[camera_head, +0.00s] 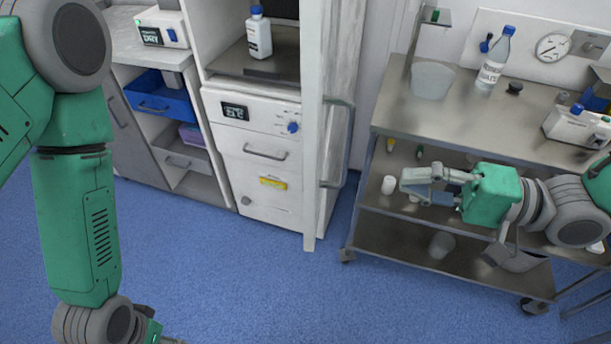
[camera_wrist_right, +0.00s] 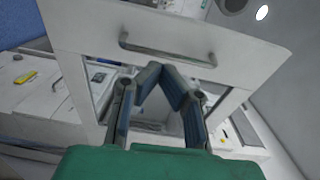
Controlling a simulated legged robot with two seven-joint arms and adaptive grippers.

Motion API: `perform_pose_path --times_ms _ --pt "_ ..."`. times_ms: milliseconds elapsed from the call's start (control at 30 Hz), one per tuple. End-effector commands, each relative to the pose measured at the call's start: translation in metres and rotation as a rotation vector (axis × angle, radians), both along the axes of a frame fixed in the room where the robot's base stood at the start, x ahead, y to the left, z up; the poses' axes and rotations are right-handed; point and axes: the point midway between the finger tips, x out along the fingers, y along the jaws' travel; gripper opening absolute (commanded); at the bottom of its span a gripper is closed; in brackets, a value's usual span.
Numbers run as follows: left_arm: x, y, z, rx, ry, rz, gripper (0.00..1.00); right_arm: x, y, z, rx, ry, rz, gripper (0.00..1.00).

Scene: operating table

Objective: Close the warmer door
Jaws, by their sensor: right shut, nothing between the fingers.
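The warmer (camera_head: 258,150) is a white cabinet with an open shelf bay above drawers. Its tall white door (camera_head: 312,150) stands open, swung out from the cabinet's right side and seen nearly edge-on. The grey door handle (camera_head: 345,140) faces right. My right gripper (camera_head: 404,181) is shut and empty, to the right of the door and apart from it. In the right wrist view, the door panel (camera_wrist_right: 85,28) and its handle (camera_wrist_right: 165,52) show beyond the shut fingers (camera_wrist_right: 165,78). My left arm hangs at the left; its gripper is mostly cut off by the bottom edge.
Blue floor (camera_head: 260,290) in front is clear.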

Motion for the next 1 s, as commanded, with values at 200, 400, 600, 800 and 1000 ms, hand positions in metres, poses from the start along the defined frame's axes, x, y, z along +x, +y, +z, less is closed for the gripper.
perform_pose_path --times_ms 200,400,600,800,1000 --pt "0.001 0.0 0.002 0.0 -0.002 0.0 0.73 -0.002 0.017 0.018 0.033 -0.005 0.041 0.0" --pt "0.001 0.0 -0.003 0.0 -0.002 0.001 0.73 0.003 0.052 0.017 0.028 -0.003 0.044 0.0" --pt "0.0 0.0 -0.005 0.0 -0.001 0.001 0.73 0.013 0.088 0.016 0.035 -0.005 0.042 0.0" --pt "0.0 0.0 -0.006 0.0 -0.001 0.0 0.73 0.021 0.117 0.017 0.039 -0.005 0.039 0.0" --pt "0.0 0.0 -0.006 0.0 -0.001 0.0 0.73 0.025 0.139 0.018 0.033 -0.006 0.039 0.0"
